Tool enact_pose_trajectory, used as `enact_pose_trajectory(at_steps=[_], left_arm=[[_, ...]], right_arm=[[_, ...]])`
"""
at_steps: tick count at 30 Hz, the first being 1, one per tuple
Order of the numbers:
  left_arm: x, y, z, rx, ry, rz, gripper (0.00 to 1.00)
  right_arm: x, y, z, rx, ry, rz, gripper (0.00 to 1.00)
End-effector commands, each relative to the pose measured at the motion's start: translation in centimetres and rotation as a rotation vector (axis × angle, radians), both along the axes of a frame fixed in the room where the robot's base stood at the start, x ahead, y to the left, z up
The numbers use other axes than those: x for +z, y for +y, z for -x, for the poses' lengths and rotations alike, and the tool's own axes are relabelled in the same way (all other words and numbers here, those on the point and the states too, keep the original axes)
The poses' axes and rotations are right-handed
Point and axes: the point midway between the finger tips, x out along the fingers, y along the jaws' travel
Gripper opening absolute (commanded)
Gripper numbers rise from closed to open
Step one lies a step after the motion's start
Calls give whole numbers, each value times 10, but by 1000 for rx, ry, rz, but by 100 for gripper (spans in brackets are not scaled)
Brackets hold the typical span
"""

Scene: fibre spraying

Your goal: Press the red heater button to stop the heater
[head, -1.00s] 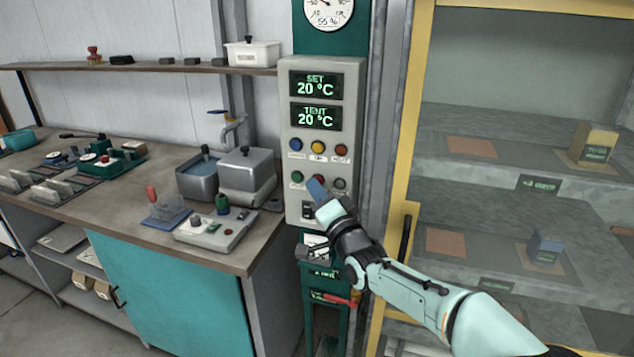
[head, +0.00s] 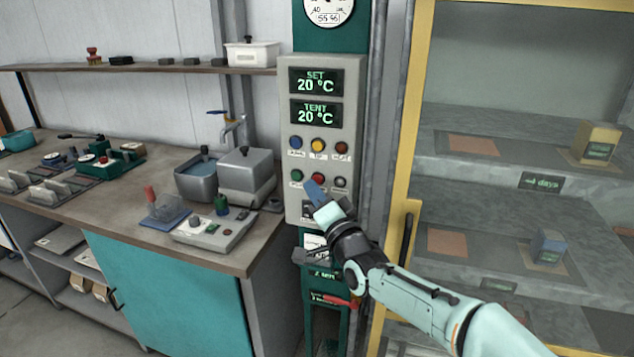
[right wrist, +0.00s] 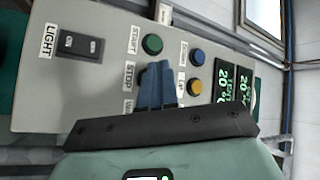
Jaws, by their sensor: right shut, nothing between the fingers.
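The grey heater control panel (head: 349,150) is on the wall column. Its red button (head: 317,178) is in the lower row, between a green button (head: 297,175) and a dark grey one. My right gripper (head: 309,184) is shut and empty, its blue fingertips just in front of the panel, beside and slightly below the red button. In the right wrist view the fingers (right wrist: 155,85) cover the spot beside the STOP label (right wrist: 129,76), hiding the red button. I cannot tell whether they touch the panel. My left gripper is not in view.
A blue, a yellow and an orange-red button (head: 342,146) form the row above. A black LIGHT switch (right wrist: 79,45) is near the fingers. The displays (head: 316,81) read 20 °C. A yellow-framed glass cabinet (head: 398,215) stands right, a workbench (head: 150,215) left.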

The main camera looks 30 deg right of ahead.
Motion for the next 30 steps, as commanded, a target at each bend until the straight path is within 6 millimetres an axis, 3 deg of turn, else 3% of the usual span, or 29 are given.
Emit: enact_pose_trajectory(at_steps=[5,19,30], left_arm=[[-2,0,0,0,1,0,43],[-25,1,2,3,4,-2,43],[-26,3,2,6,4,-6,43]], right_arm=[[0,3,2,1,-1,0,0],[-2,35,30,1,0,0,0],[-2,38,32,0,1,1,0]])
